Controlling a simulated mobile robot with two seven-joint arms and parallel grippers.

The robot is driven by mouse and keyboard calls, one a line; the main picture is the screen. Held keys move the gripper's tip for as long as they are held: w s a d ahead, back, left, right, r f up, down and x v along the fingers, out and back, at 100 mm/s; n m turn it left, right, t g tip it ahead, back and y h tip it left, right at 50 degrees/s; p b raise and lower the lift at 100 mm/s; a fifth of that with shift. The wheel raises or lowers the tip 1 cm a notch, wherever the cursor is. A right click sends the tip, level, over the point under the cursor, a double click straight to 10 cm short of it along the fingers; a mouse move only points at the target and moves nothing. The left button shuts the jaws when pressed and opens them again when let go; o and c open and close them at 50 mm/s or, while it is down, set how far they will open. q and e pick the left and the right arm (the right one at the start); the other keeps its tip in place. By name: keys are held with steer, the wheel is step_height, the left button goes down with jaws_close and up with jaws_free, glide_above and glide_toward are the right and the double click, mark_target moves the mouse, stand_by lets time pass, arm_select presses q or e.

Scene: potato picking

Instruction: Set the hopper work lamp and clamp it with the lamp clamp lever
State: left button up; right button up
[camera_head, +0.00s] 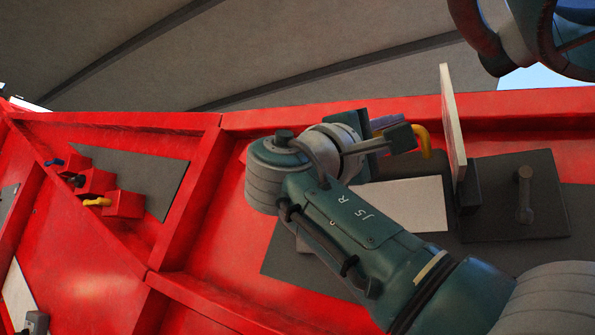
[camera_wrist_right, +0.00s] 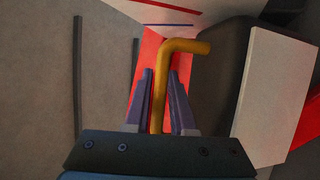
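A yellow bent lever (camera_head: 422,140) stands near the red wall, beside my right gripper (camera_head: 393,126). In the right wrist view the yellow lever (camera_wrist_right: 160,90) rises between the two purple fingers (camera_wrist_right: 162,74) and bends right above their tips. Slim gaps show beside it, so the fingers look open around it. An upright pale panel (camera_head: 453,125) on a dark block is just right of the lever; a pale panel (camera_wrist_right: 275,95) also shows in the wrist view. I cannot tell for certain which part is the lamp. The lever's base is hidden. My left gripper is not in view.
A grey handle (camera_head: 524,195) sits on a dark plate at the right. Red boxes (camera_head: 122,204) with small coloured levers are on a grey plate at the left. Red ribs (camera_head: 190,195) divide the wall. A pale plate (camera_head: 405,202) lies behind my right arm.

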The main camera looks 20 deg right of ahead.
steer(key=shift+a+f+b, duration=0.2)
steer(key=shift+b, duration=0.1)
steer(key=b+v, duration=0.6)
steer(key=v, duration=0.3)
steer(key=shift+s+a, duration=0.15)
steer(key=shift+a, duration=0.05)
steer(key=shift+a, duration=0.1)
